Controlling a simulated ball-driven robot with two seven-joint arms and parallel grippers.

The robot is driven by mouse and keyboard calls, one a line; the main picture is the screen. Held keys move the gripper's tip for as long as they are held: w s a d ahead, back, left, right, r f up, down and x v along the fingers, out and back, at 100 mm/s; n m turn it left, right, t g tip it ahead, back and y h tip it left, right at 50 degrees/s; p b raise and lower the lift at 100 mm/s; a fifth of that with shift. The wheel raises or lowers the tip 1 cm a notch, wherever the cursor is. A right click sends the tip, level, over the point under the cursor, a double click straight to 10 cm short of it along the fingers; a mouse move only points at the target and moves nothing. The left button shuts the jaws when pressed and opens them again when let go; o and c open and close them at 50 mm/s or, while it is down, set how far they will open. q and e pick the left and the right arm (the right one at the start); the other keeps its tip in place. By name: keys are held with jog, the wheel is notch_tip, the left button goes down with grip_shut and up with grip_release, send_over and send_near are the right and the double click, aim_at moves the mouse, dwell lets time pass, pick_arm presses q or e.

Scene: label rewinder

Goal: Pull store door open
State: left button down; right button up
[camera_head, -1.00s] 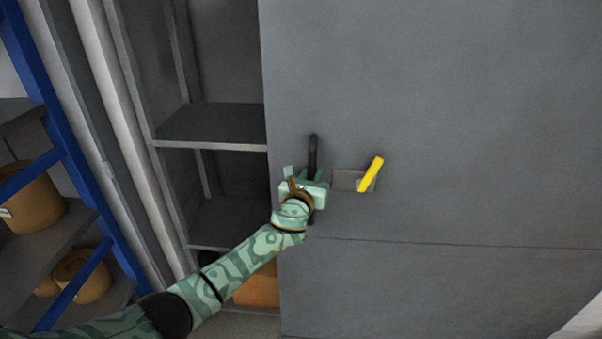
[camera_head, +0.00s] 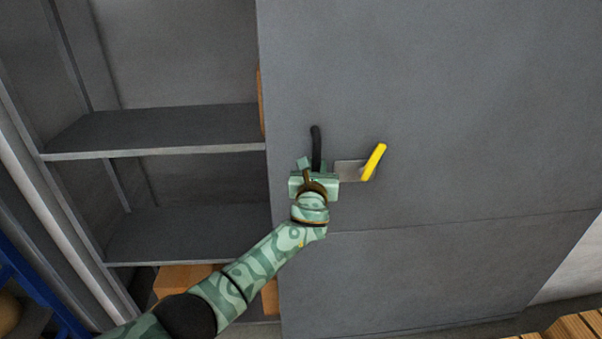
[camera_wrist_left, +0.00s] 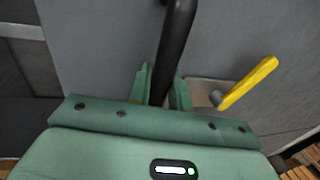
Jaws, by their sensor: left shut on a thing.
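The grey store door (camera_head: 450,110) fills the right of the head view and stands partly open, with cabinet shelves showing past its left edge. A black upright bar handle (camera_head: 316,146) is on the door. My left gripper (camera_head: 314,176) is shut on the lower part of this handle. In the left wrist view the black handle (camera_wrist_left: 174,45) runs between the two green fingers (camera_wrist_left: 161,88). A yellow lever (camera_head: 373,162) on a small metal plate sits just right of the handle. My right gripper is not in view.
Inside the cabinet are grey shelves (camera_head: 160,131) and orange-brown boxes (camera_head: 183,279) low down. A blue rack post (camera_head: 38,295) stands at the lower left. Wooden slats (camera_head: 575,328) show on the floor at the lower right.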

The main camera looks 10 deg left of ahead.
pick_arm(q)
jog(key=shift+d, duration=0.1)
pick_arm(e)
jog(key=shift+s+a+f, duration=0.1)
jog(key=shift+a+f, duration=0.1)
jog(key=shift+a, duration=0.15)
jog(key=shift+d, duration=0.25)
pick_arm(q)
jog(key=c, duration=1.5)
grip_release()
jog(key=shift+o, duration=0.9)
jog(key=shift+w+d, duration=0.1)
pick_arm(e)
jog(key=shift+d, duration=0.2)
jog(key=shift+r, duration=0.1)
